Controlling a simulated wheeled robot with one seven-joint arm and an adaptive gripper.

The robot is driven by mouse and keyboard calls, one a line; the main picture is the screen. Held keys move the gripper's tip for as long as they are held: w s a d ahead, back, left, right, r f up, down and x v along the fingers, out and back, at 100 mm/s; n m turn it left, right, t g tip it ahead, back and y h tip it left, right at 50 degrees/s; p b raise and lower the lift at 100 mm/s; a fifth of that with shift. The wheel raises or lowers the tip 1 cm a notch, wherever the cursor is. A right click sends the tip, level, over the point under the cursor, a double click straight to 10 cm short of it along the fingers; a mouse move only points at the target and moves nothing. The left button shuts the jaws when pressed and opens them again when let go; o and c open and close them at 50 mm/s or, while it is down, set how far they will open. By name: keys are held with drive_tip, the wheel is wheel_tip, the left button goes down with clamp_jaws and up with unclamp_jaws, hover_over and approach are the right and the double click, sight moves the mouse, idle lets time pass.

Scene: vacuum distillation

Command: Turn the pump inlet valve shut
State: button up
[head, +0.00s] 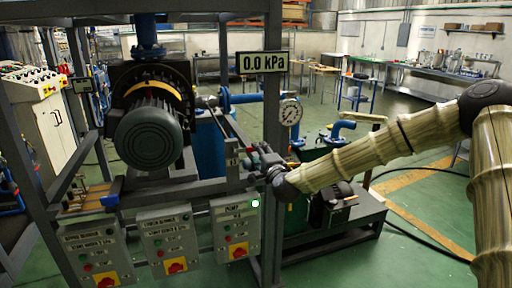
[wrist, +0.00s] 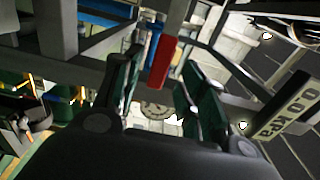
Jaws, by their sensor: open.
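My gripper (head: 260,164) is at the pipework beside the grey frame post in the head view, where it is small and partly hidden by my wrist. In the wrist view my gripper (wrist: 163,75) is open, with one dark finger on each side. A red bar-shaped handle (wrist: 160,62), apparently the pump inlet valve's lever, shows between the fingertips or just beyond them. I cannot tell whether a finger touches it. The valve body is mostly hidden.
A display (head: 264,63) reads 0.0 kPa on the frame, above a round gauge (head: 290,112). The grey post (head: 272,130) is close to my gripper. A motor (head: 148,134) stands left. The pump control box (head: 236,229) below has a lit green lamp.

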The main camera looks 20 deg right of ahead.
drive_tip(key=shift+w+p, duration=0.45)
drive_tip(key=shift+w, duration=1.8)
drive_tip(key=shift+a, duration=0.1)
drive_tip(key=shift+c, duration=0.5)
clamp_jaws()
